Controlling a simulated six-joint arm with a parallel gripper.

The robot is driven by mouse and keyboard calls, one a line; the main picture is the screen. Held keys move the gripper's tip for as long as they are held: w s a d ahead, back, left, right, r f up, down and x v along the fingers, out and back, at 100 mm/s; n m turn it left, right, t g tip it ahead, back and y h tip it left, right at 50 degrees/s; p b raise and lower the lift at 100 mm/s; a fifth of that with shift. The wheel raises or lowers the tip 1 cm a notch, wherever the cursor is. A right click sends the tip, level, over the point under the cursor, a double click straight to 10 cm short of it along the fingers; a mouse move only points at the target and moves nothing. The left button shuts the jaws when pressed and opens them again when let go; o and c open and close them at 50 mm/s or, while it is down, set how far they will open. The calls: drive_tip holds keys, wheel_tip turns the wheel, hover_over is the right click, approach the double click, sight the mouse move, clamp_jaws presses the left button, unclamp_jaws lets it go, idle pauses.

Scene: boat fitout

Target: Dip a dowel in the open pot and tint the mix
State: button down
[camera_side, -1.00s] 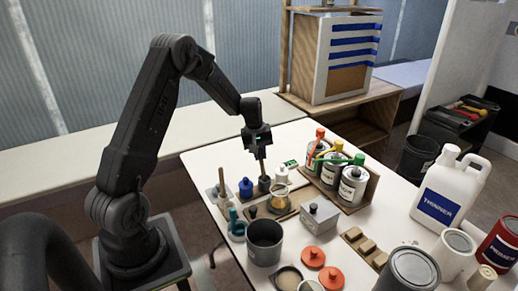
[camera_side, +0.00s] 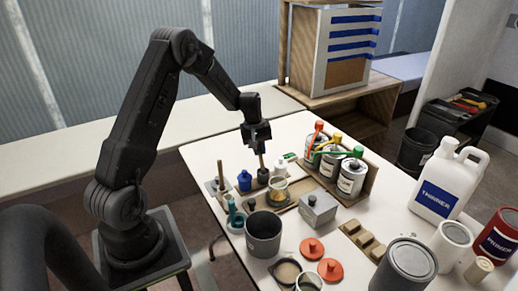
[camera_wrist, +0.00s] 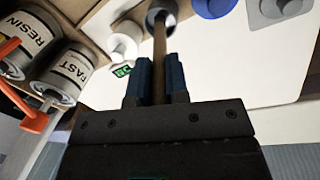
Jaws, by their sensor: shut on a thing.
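My gripper (camera_side: 257,138) is shut on a thin wooden dowel (camera_side: 262,160), which points down. In the wrist view the dowel (camera_wrist: 159,55) runs between the blue fingers (camera_wrist: 159,78). Its lower end meets the small dark open pot (camera_side: 263,176), also at the top of the wrist view (camera_wrist: 160,12). The side view does not show how deep the tip is. A clear cup (camera_side: 278,188) with amber mix stands just in front of the pot. A second dowel (camera_side: 220,171) stands in a grey holder at the left.
A blue pot (camera_side: 244,182) and a white pot (camera_side: 281,168) stand close beside the dark pot. A rack of cans (camera_side: 351,178) stands to the right. A grey box (camera_side: 318,208), dark bucket (camera_side: 263,234) and red lids (camera_side: 312,248) lie nearer the camera.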

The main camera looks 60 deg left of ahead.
drive_tip(key=shift+s+a+r, duration=0.1)
drive_tip(key=shift+s+r, duration=0.05)
drive_tip(key=shift+r, duration=0.9)
drive_tip(key=shift+s+a+r, duration=0.1)
drive_tip(key=shift+s+r, duration=0.05)
drive_tip(key=shift+r, duration=0.95)
drive_tip(key=shift+r, duration=1.9)
